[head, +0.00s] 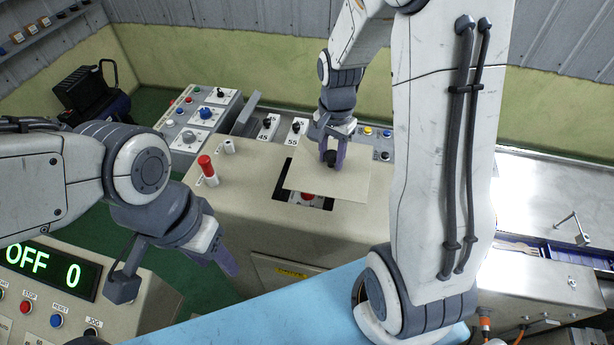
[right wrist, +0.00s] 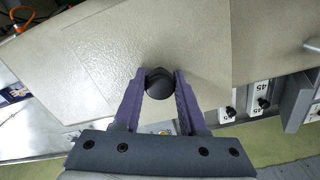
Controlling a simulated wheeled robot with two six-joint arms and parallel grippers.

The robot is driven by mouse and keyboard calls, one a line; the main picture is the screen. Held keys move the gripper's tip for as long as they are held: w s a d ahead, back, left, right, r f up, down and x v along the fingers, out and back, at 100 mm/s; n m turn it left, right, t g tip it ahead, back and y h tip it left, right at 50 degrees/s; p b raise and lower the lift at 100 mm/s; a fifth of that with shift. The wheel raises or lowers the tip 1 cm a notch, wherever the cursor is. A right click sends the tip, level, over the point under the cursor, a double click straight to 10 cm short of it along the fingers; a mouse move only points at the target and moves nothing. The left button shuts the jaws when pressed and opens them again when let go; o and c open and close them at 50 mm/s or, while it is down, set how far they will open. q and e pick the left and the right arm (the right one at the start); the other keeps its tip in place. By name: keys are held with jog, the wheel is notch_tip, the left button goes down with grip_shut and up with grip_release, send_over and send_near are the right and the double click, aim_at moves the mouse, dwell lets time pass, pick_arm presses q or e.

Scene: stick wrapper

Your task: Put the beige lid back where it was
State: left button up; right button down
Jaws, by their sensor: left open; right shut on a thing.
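The beige lid (head: 345,185) is a flat plate with a black knob (right wrist: 159,83). My right gripper (head: 331,155) is shut on the knob, and the lid also shows in the right wrist view (right wrist: 120,50). The lid partly covers a dark rectangular opening (head: 283,186) in the beige machine top (head: 250,195). The opening shows along the lid's left and front sides, with a red part (head: 308,196) inside. I cannot tell whether the lid touches the top. My left gripper (head: 226,262) is open and empty, away from the lid at the left.
A red cylinder (head: 207,168) and a small white one (head: 228,146) stand left of the opening. Levers and buttons (head: 268,128) line the back. A control panel (head: 60,285) reading "OFF 0" is at front left. A light blue surface (head: 270,310) lies in front.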

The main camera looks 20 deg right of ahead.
aim_at(308, 159)
jog(key=w+a+f+b, duration=0.1)
jog(key=w+a+f, duration=0.1)
jog(key=w+a+f+b, duration=0.1)
jog(key=w+a, duration=0.1)
jog(key=shift+a+f, duration=0.2)
jog(key=shift+f, duration=0.15)
notch_tip(308, 159, down, 4)
jog(key=b, duration=0.3)
jog(key=shift+b, duration=0.35)
jog(key=shift+s+r, duration=0.1)
jog(key=shift+f, duration=0.65)
jog(key=shift+c, duration=2.3)
grip_release()
